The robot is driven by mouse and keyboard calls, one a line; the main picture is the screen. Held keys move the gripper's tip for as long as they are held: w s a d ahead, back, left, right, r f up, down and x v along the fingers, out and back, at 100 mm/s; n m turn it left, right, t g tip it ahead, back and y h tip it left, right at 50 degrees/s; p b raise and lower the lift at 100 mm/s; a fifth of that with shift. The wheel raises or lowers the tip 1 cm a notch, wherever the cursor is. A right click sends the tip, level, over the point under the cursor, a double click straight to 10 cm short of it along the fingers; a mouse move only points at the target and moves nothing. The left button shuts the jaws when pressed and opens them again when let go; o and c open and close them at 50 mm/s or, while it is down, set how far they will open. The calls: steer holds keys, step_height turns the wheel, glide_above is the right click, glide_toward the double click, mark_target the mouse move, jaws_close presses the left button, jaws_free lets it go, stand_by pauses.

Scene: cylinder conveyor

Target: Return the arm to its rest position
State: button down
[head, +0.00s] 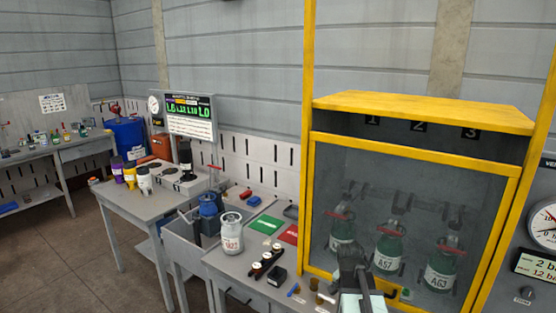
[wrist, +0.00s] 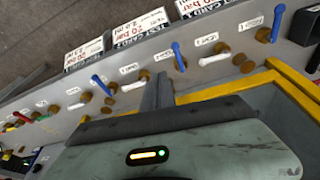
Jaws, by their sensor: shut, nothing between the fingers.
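My gripper (head: 350,258) is at the bottom of the head view, in front of the yellow-framed cabinet (head: 420,108). Its narrow fingers look shut and empty, and it looks clear of the cylinders. In the wrist view my gripper's fingers (wrist: 157,92) stand close together, with a panel of blue and white levers behind them. Behind the cabinet's clear front stand green cylinders, among them A57 (head: 388,254) and A63 (head: 440,272). Part of the left one is hidden by my gripper.
Green (head: 266,224) and red (head: 289,234) mats lie on the bench. The yellow frame (wrist: 290,85) is close on the right in the wrist view. Open floor (head: 60,260) lies at left.

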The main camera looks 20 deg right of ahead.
steer(key=s+a+n+g+y, duration=0.1)
steer(key=a+n, duration=1)
steer(key=a, duration=1.6)
steer(key=shift+s+f+y, duration=0.35)
steer(key=shift+s+y, duration=0.35)
steer(key=shift+s, duration=0.3)
steer(key=shift+a, duration=0.1)
